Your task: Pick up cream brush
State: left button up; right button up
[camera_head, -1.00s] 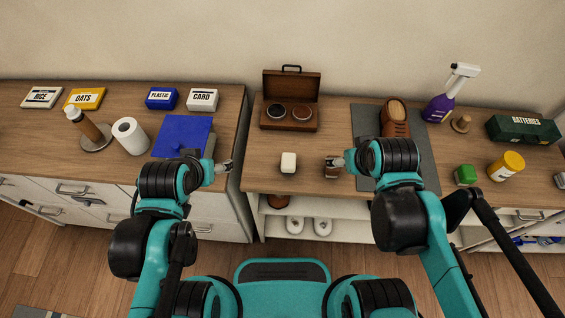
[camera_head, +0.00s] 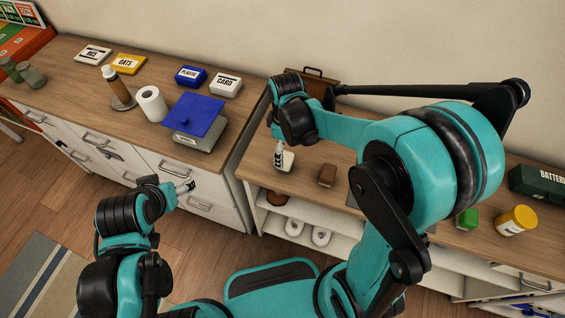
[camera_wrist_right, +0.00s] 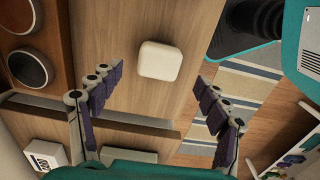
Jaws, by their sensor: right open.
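The cream brush, a small rounded cream block (camera_head: 287,161), sits on the wooden counter near its front left corner. My right gripper (camera_head: 279,157) is just above and beside it, partly covering it in the head view. In the right wrist view the cream brush (camera_wrist_right: 159,60) lies ahead between the spread fingers of my right gripper (camera_wrist_right: 158,84), with clear gaps on both sides. My right gripper is open and empty. My left gripper (camera_head: 184,187) is away to the left, in front of the drawers; its finger opening is too small to judge.
A brown block (camera_head: 327,175) stands close to the right of the cream brush. A brown wooden case (camera_head: 318,82) is behind, partly hidden by my right arm.

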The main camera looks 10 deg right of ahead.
aim_at(285, 157)
notch_tip(285, 157, down, 6)
jog(key=shift+d+r+b, duration=0.1)
jog(key=shift+r+b, duration=0.1)
jog(key=shift+b, duration=1)
jog(key=shift+r, duration=0.1)
jog(key=shift+c, duration=0.6)
jog(key=c, duration=1.2)
